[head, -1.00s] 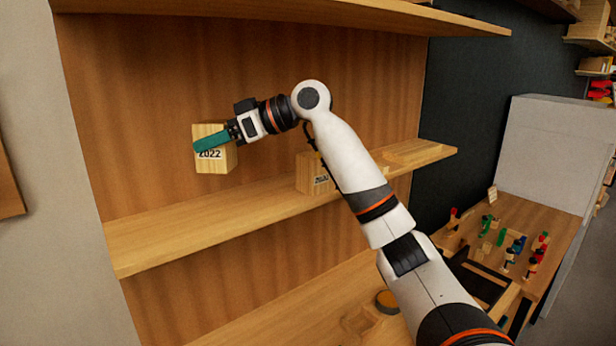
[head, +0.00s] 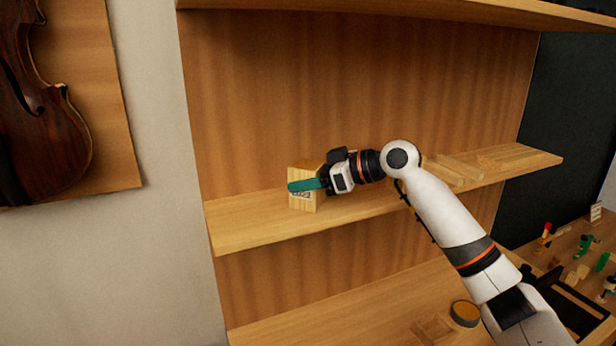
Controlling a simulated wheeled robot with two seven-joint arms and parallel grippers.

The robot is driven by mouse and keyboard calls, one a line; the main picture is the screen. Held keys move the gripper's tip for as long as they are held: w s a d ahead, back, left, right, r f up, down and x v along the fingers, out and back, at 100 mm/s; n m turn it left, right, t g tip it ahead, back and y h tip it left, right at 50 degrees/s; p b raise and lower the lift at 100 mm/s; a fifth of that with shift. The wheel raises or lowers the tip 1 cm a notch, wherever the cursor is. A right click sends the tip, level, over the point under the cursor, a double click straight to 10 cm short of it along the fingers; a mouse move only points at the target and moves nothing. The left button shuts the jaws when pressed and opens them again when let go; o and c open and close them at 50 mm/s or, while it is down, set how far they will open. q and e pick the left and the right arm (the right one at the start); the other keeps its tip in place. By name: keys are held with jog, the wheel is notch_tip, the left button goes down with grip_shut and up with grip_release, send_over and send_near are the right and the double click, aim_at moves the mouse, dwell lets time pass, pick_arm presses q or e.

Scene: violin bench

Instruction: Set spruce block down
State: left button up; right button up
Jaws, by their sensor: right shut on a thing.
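The spruce block (head: 312,172) is a pale wooden block with a label on its front, partly covered by a green finger. My right gripper (head: 306,186) is shut on it, reaching in from the right. The block is upright at the middle shelf (head: 245,222), near the shelf's front edge. Its base looks level with the shelf top, but I cannot tell for sure whether it touches. My left gripper is not in view.
Several pale wooden pieces (head: 455,170) lie on the same shelf to the right, behind my arm. The shelf left of the block is clear. An upper shelf (head: 400,14) runs above. A violin (head: 40,110) hangs on the left wall. A round tin (head: 465,313) sits below.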

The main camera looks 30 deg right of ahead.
jog(key=o, duration=1)
jog(key=shift+a+f, duration=0.1)
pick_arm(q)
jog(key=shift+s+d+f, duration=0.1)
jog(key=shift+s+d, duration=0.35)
pick_arm(e)
jog(key=shift+o, duration=0.3)
jog(key=shift+s+d, duration=0.2)
jog(key=shift+d, duration=0.1)
jog(key=b+v, duration=0.4)
jog(key=v, duration=0.6)
jog(key=shift+s+d, duration=0.15)
jog(key=shift+s, duration=0.1)
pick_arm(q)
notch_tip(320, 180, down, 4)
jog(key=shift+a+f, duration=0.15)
pick_arm(e)
jog(key=shift+s+d+r, duration=0.2)
jog(key=shift+s+r, duration=0.1)
jog(key=shift+r, duration=0.15)
